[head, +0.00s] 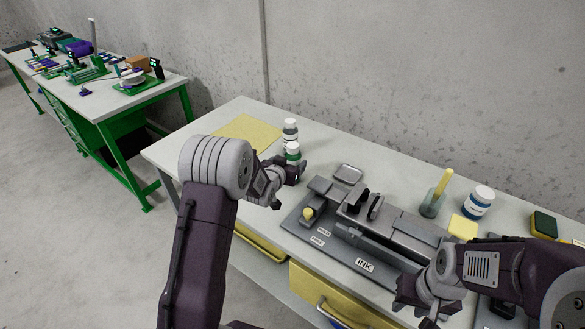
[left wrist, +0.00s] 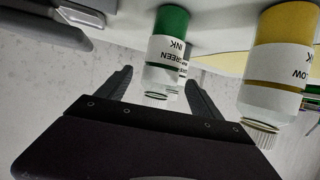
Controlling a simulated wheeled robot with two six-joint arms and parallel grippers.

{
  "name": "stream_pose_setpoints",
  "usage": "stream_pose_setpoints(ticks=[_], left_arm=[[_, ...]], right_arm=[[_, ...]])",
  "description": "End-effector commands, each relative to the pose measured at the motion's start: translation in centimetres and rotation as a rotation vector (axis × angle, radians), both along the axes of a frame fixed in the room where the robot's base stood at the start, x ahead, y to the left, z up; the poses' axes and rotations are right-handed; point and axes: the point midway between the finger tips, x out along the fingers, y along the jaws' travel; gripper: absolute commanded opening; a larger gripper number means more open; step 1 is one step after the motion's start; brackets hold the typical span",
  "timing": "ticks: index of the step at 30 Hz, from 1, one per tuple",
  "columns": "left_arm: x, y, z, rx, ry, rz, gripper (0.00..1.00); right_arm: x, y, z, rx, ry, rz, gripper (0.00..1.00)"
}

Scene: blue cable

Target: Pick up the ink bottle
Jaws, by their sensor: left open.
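A green ink bottle (left wrist: 168,50), with a white label and white cap, appears upside down in the left wrist view between the fingers of my open left gripper (left wrist: 158,90). I cannot tell whether they touch it. A yellow ink bottle (left wrist: 280,70) stands to its right there. In the head view, a white-capped bottle with a green band (head: 293,153) stands just beyond my left gripper (head: 288,188), with another bottle (head: 290,131) behind it. The yellow ink bottle is not clearly visible there. My right gripper (head: 413,312) is low at the right, fingers apart and empty.
A grey fixture with an INK label (head: 365,265) fills the table's middle. A grey dish (head: 348,173), a cup with a yellow stick (head: 432,203), a blue-labelled jar (head: 478,202) and a sponge (head: 543,225) stand behind. A yellow mat (head: 247,131) lies at the left.

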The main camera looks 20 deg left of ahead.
Motion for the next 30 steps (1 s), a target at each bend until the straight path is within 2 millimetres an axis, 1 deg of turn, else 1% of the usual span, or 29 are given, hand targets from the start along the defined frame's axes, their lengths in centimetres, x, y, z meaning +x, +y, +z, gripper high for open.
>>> stream_pose_setpoints(ticks=[4,7,10,15,16,17,18,20,21,24,30], left_arm=[[2.3,0.0,-1.7,0.000,0.002,-0.001,0.76],[3.7,-0.1,-2.1,0.000,0.000,-0.001,0.76],[4.3,-0.1,-2.3,0.000,0.000,-0.001,0.76],[4.3,-0.1,-2.3,0.000,0.001,-0.001,0.76],[4.3,-0.1,-2.3,0.000,0.001,-0.001,0.73],[4.3,-0.1,-2.3,0.000,0.001,-0.001,0.65],[4.3,-0.1,-2.3,0.000,0.001,-0.001,0.53],[4.2,-0.1,-2.3,0.000,0.001,-0.001,0.37],[4.2,-0.1,-2.3,0.000,0.001,-0.001,0.26],[4.2,-0.1,-2.3,0.000,0.001,-0.001,0.00],[4.3,-0.1,-2.2,0.000,-0.002,-0.001,0.00]], right_arm=[[0.0,0.0,-0.2,0.000,0.000,0.000,0.36],[0.0,0.0,-0.2,0.000,0.000,0.000,0.36],[0.0,0.0,-0.2,0.000,0.000,0.000,0.36],[0.0,0.0,-0.2,0.000,0.000,0.000,0.36],[0.0,0.0,-0.2,0.000,0.000,0.000,0.36],[0.0,0.0,-0.2,0.000,0.000,0.000,0.36],[0.0,0.0,-0.2,0.000,0.000,0.000,0.36],[0.0,0.0,-0.2,0.000,0.000,0.000,0.36],[0.0,0.0,-0.2,0.000,0.000,0.000,0.36],[0.0,0.0,-0.2,0.000,0.000,0.000,0.36],[0.0,0.0,-0.2,0.000,0.000,0.000,0.36]])
